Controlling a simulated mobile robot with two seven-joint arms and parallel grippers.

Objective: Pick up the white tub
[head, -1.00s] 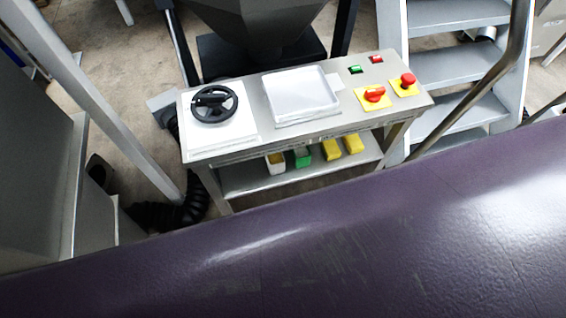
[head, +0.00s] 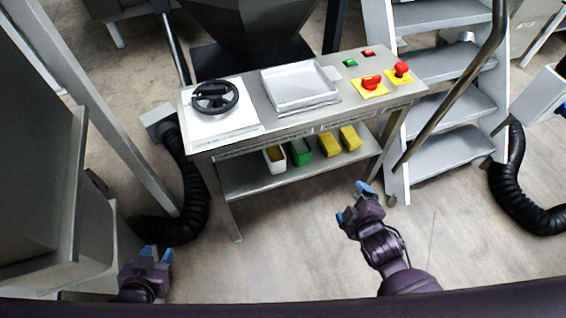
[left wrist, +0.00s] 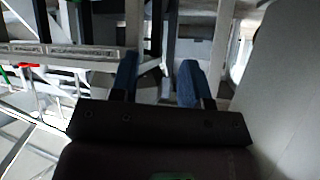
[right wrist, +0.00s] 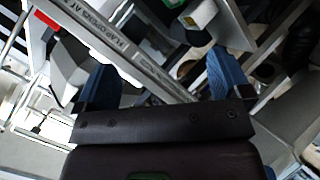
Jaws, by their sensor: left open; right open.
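The white tub (head: 274,159) stands on the lower shelf of the steel table, at the left end of a row, with something yellowish inside. The table top partly overhangs it. My right gripper (head: 352,203) is open and empty, in front of the table and to the right of the tub, well apart from it. My left gripper (head: 157,255) is open and empty, low at the left, away from the table. Both pairs of blue fingers also show apart in the left wrist view (left wrist: 158,82) and right wrist view (right wrist: 162,85).
A green tub (head: 300,152) and two yellow blocks (head: 339,141) share the lower shelf (head: 240,180). The table top (head: 250,90) carries a handwheel (head: 214,97), a white tray (head: 299,87) and red switches. Steps (head: 445,110) stand at the right. Floor in front is clear.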

